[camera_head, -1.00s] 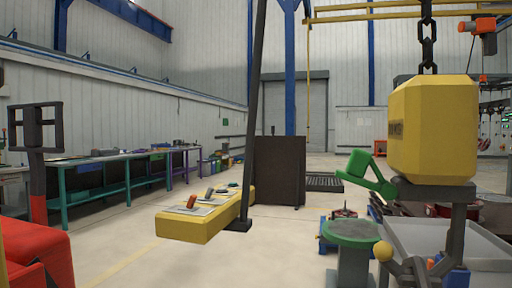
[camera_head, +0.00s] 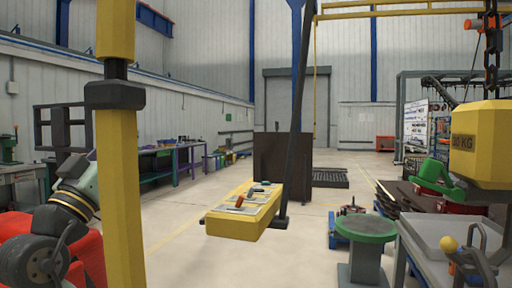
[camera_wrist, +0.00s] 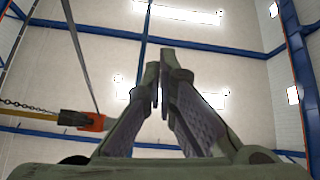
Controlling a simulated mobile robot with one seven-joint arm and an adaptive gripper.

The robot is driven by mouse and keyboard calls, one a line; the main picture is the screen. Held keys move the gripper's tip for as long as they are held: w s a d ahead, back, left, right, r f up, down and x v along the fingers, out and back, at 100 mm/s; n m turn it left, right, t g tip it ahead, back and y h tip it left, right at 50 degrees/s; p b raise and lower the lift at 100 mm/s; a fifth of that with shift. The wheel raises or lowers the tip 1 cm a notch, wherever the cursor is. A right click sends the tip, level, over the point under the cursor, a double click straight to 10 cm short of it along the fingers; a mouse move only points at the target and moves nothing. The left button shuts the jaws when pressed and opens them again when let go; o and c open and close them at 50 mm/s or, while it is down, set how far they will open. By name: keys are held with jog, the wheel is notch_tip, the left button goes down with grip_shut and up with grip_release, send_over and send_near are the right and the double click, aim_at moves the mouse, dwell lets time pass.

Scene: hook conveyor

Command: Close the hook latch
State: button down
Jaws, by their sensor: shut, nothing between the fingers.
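The hook does not show in the wrist view.
A yellow post (camera_head: 120,190) stands close at the left. Floor between box and stand is clear.

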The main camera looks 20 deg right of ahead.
jog(key=s+d+r+m+g+h+p, duration=0.1)
jog(key=s+d+m+g+h, duration=0.4)
jog(key=d+g, duration=0.55)
jog(key=d+r+m+g+h, duration=0.1)
jog(key=d+m+g+h, duration=0.45)
jog(key=d, duration=0.75)
jog(key=s+d+m+g+y, duration=0.4)
jog(key=s+m+g, duration=0.1)
jog(key=s+g, duration=0.2)
jog(key=s+d+m+g+y, duration=0.4)
jog(key=s+g, duration=0.3)
jog(key=g, duration=0.2)
jog(key=shift+f+m+p, duration=0.25)
jog(key=shift+m+p, duration=0.1)
jog(key=shift+p, duration=0.05)
jog(key=shift+s+d, duration=0.1)
